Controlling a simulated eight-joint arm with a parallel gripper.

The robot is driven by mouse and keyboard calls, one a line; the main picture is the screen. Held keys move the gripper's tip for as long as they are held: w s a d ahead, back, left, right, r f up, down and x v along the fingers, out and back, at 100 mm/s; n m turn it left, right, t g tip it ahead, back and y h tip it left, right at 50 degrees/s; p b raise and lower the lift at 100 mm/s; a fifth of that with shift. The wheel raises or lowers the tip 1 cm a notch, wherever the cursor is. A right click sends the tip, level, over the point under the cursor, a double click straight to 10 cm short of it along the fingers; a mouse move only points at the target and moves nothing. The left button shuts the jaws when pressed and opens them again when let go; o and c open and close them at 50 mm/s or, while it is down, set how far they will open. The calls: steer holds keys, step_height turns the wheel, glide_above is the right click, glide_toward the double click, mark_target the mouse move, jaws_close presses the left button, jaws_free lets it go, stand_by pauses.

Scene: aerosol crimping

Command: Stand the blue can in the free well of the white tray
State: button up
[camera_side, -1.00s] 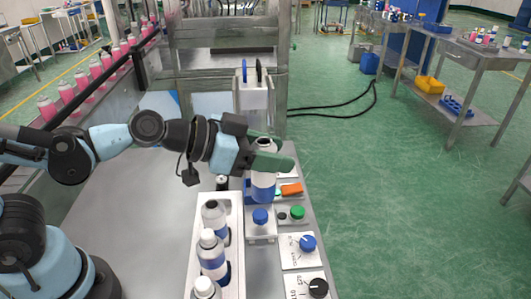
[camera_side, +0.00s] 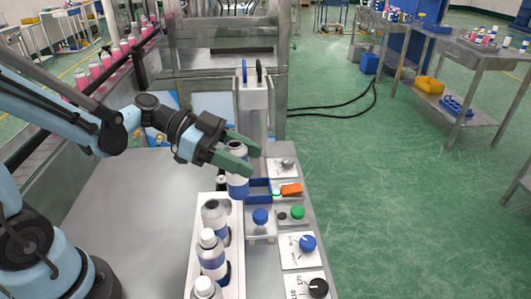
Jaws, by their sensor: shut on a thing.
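My gripper (camera_side: 238,155) has green fingers and is shut on the upper part of the blue can (camera_side: 238,187), a pale can with a blue band. The can is roughly upright, and its lower end appears in front of the far right end of the white tray (camera_side: 236,285). I cannot tell whether it touches the tray. Several similar cans (camera_side: 212,252) stand in a row in the tray. The free well cannot be made out clearly; the held can may hide it.
A blue open holder (camera_side: 259,190) is just right of the held can. A tall machine (camera_side: 254,110) stands behind. The bench left of the tray is clear.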

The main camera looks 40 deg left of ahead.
steer(key=s+a+r+m+g+h, duration=0.1)
steer(key=s+a+m+g, duration=0.15)
steer(key=a+g, duration=0.2)
steer(key=shift+m+t, duration=0.35)
steer(key=shift+t, duration=0.1)
steer(key=shift+w+f, duration=0.15)
steer(key=shift+f, duration=4.6)
steer(key=o, duration=0.9)
steer(key=shift+f, duration=0.1)
steer(key=shift+c, duration=0.2)
